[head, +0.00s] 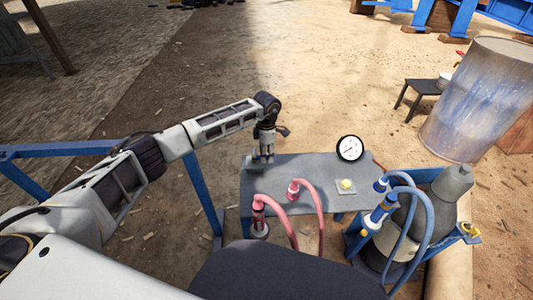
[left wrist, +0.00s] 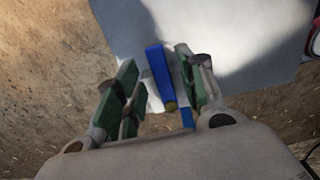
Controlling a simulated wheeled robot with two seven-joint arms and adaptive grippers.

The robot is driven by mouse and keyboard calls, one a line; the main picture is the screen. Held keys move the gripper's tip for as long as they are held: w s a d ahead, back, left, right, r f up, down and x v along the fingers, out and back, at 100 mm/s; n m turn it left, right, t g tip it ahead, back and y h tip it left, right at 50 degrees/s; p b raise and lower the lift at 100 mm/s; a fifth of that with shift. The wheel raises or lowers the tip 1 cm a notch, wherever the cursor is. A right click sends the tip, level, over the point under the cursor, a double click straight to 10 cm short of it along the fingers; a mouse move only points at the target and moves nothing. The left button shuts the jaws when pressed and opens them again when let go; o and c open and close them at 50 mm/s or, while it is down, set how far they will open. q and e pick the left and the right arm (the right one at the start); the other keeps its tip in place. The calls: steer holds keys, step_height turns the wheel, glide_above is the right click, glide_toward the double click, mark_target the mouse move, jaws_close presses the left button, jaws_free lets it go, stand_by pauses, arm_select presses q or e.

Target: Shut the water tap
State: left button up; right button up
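My left gripper (head: 265,157) reaches down over the left back corner of the grey table (head: 315,200). In the left wrist view, the gripper (left wrist: 155,88) is open, with green pads on its fingers. A blue bar (left wrist: 160,75) with a brass-coloured end lies between the fingers; it looks like the tap's lever. It seems closer to the right finger, with a gap on the left; contact cannot be told. In the head view the lever is not clear behind the gripper. My right gripper is not in view.
A dial gauge (head: 350,148) stands at the table's back edge. A yellow button (head: 346,184) sits on a plate. Pink hoses (head: 308,199) rise at the front, blue hoses (head: 419,207) and a grey cylinder (head: 452,184) at the right. A rusty drum (head: 477,98) stands farther back.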

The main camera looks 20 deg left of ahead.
arm_select(q)
step_height(320, 180, up, 12)
stand_by(0.6)
steer(key=shift+f, duration=0.15)
stand_by(0.4)
